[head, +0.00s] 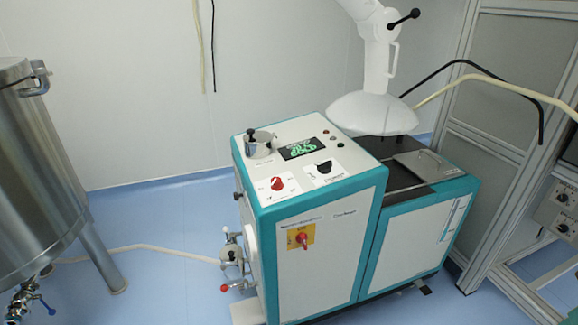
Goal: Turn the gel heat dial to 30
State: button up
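A teal and white machine (318,215) stands in the middle of the head view. Its sloped top panel carries a black dial (325,167) at the right and a red knob (277,184) at the left, each on a small white plate. A dark display with green digits (303,148) sits above them. The labels and scale numbers are too small to read, so I cannot tell which one is the gel heat dial or its setting. My gripper is not in view.
A white hood on an arm (372,112) hangs over the machine's right half. A red switch on a yellow plate (303,239) is on the front. A steel tank (35,170) stands left, and a grey cabinet (510,110) right.

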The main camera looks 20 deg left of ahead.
aim_at(277, 184)
jog(key=u, duration=0.5)
jog(key=i, duration=0.9)
jog(key=u, duration=0.7)
